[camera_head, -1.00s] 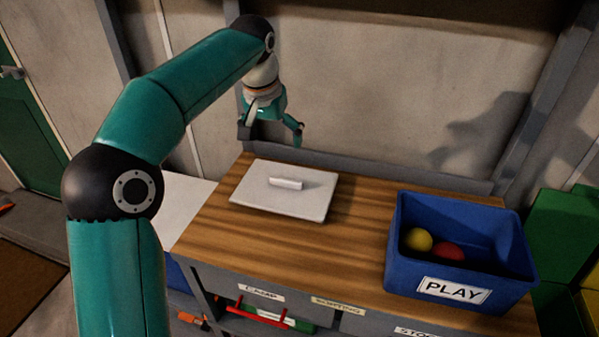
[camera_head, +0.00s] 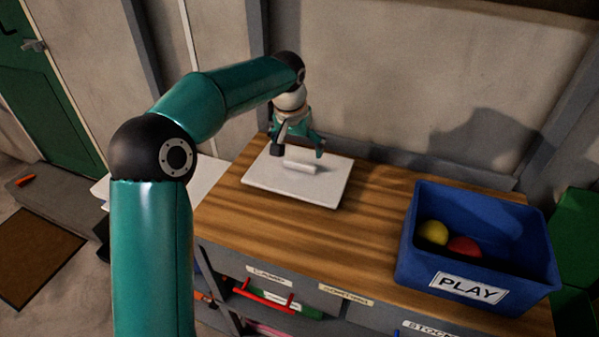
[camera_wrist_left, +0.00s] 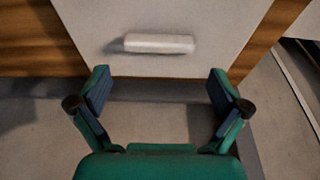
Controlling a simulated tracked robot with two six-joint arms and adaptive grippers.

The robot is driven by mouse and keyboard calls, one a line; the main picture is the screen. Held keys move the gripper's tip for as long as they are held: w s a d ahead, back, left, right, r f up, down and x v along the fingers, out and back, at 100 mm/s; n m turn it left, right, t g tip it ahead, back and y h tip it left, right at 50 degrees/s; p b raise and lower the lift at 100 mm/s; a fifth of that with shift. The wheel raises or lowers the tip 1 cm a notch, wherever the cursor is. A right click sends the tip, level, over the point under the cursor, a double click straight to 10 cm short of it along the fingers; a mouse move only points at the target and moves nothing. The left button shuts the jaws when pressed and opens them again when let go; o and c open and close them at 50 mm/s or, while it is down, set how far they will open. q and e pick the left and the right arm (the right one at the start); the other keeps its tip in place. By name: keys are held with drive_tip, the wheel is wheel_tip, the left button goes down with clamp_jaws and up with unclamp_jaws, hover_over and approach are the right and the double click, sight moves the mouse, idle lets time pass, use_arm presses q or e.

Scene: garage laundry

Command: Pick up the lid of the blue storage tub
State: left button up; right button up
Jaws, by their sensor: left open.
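The lid (camera_head: 285,186) is a flat white panel with a raised white bar handle (camera_head: 300,167), lying on the wooden bench top. In the left wrist view the lid (camera_wrist_left: 215,48) and its handle (camera_wrist_left: 159,43) lie beyond the fingertips. My left gripper (camera_head: 297,154) is open and empty, above the far edge of the lid close to the handle. The blue tub (camera_head: 420,240), labelled PLAY, stands open on the bench at the right. My right gripper is not in view.
A yellow ball (camera_head: 433,232) and a red ball (camera_head: 464,246) lie in the tub. The wooden bench top (camera_head: 370,225) is clear between lid and tub. A wall rises behind the bench. A white surface (camera_head: 208,178) adjoins at the left.

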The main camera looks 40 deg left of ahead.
sight(299, 163)
use_arm(q)
drive_tip(key=x, duration=0.5)
drive_tip(key=shift+s+d+f, duration=0.1)
drive_tip(key=shift+s+f, duration=0.05)
drive_tip(key=shift+s, duration=0.1)
drive_tip(key=c, duration=0.8)
